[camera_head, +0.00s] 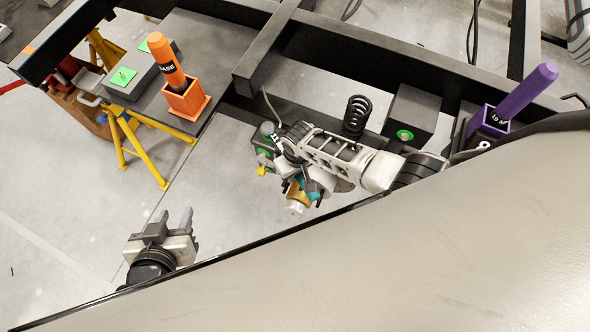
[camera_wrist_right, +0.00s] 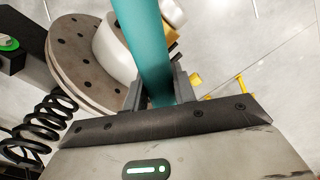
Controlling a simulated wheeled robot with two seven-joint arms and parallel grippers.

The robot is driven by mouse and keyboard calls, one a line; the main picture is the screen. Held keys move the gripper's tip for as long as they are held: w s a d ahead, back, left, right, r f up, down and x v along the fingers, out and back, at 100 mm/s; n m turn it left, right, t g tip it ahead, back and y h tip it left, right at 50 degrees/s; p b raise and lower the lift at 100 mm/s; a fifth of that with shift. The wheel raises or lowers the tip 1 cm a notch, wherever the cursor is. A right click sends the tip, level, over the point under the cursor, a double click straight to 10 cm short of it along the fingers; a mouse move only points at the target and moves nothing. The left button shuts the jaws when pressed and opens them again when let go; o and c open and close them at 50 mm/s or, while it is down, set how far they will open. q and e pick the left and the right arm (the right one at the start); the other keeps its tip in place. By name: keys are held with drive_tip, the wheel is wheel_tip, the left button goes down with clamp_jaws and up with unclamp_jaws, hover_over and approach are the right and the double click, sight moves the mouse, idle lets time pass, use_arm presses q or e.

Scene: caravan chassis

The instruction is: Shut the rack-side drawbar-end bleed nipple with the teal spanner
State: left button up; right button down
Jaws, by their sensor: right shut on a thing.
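The teal spanner (camera_wrist_right: 146,40) runs up from between my right gripper's fingers (camera_wrist_right: 160,88) in the right wrist view, and my right gripper is shut on it. In the head view a bit of teal (camera_head: 311,190) shows at my right gripper (camera_head: 300,184), beside a brass-coloured part (camera_head: 297,197). The spanner's far end is out of the wrist view, and I cannot tell whether it touches anything. I cannot clearly make out the bleed nipple; a small yellow piece (camera_head: 261,171) shows left of my right gripper. My left gripper (camera_head: 174,220) is open and empty, low at the left.
A brake disc (camera_wrist_right: 85,62) and black coil spring (camera_wrist_right: 42,122) are close to my right gripper. An orange holder (camera_head: 183,101) with an orange tool stands on the table, upper left. A purple holder (camera_head: 491,121) is at the right. Dark chassis beams (camera_head: 390,62) cross behind.

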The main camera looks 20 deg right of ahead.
drive_tip(key=shift+w+r, duration=0.1)
drive_tip(key=shift+r+p, duration=1.1)
drive_tip(key=shift+p, duration=0.05)
drive_tip(key=shift+r+p, duration=0.65)
drive_tip(key=shift+p, duration=0.05)
